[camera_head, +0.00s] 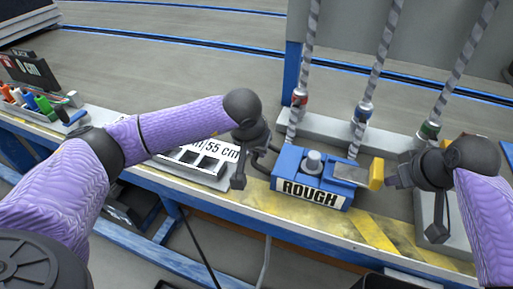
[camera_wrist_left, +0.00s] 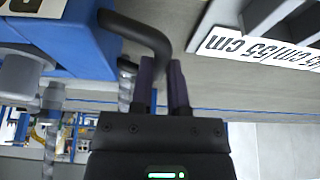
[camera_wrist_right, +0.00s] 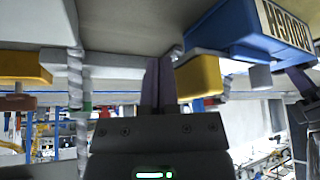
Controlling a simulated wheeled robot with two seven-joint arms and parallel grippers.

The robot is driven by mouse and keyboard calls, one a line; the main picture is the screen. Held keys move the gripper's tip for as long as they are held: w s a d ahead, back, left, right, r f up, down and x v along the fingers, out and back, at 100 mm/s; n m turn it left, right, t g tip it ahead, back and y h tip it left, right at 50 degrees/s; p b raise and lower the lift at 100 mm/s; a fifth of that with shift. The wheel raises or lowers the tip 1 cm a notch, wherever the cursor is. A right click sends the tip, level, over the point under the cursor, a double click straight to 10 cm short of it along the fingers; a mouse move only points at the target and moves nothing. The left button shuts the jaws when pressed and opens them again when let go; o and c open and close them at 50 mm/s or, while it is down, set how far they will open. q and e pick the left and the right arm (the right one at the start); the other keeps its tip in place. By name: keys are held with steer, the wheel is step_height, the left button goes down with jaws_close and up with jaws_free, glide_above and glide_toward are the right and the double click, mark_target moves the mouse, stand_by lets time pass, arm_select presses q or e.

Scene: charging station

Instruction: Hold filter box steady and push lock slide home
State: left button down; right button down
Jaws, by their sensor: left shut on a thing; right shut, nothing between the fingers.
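The blue filter box (camera_head: 281,181), labelled ROUGH, sits upright at the bench's front edge with a round grey knob on top. My left gripper (camera_head: 262,152) is at its left side, shut on the black curved handle (camera_wrist_left: 140,27). The lock slide, a grey plate with a yellow end block (camera_head: 376,173), sticks out from the box's right side. My right gripper (camera_head: 391,179) is shut and empty just right of the yellow block. In the right wrist view the yellow block (camera_wrist_right: 200,77) is close beside the fingertips; I cannot tell whether they touch.
Striped hoses with red, blue (camera_head: 362,113) and green collars come down behind the box. A panel marked 55 cm (camera_head: 190,163) lies to the left. Several coloured bottles (camera_head: 43,104) stand in a tray at far left.

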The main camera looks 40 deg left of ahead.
mark_target(381, 173)
steer(key=shift+s+a, duration=0.3)
steer(key=shift+a, duration=0.65)
steer(key=shift+s+a, duration=0.25)
steer(key=shift+a, duration=0.7)
steer(key=shift+d, duration=0.1)
stand_by(0.5)
steer(key=shift+w+d, duration=0.3)
steer(key=shift+d, duration=0.6)
step_height(381, 173, up, 8)
arm_select(q)
steer(key=c, duration=0.5)
jaws_free()
steer(key=shift+c, duration=0.2)
steer(key=v, duration=1.2)
